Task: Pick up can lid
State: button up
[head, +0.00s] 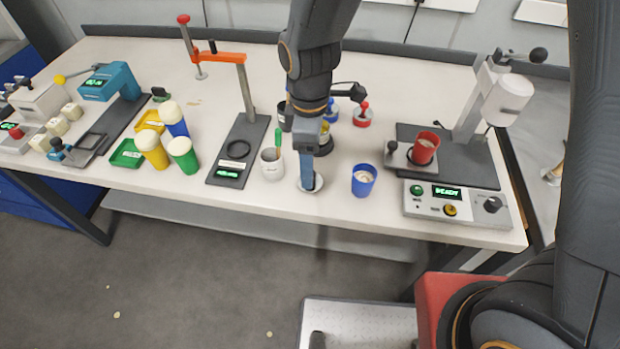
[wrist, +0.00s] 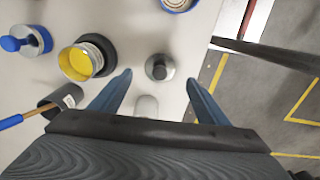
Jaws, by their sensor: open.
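The can lid (wrist: 160,68) is a grey disc with a raised round knob, lying on the white bench. In the wrist view it sits between and a little beyond the fingertips of my gripper (wrist: 159,78), which is open and empty. In the head view my gripper (head: 308,184) points down over the lid (head: 314,188), which shows as a pale disc partly hidden behind the fingers. Whether the fingers touch it cannot be told. An open can with a yellow inside (wrist: 78,62) stands to the left in the wrist view.
A blue cup (head: 363,181) stands right of my gripper, and a white cup with a green-handled tool (head: 272,164) stands close on the left. A blue-knobbed piece (wrist: 27,40) lies farther left in the wrist view. The bench's front edge is near the lid.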

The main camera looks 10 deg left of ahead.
jog(key=shift+d+f+p, duration=0.1)
jog(key=shift+f+p, duration=0.8)
jog(key=shift+f, duration=1.75)
jog(key=c, duration=1.1)
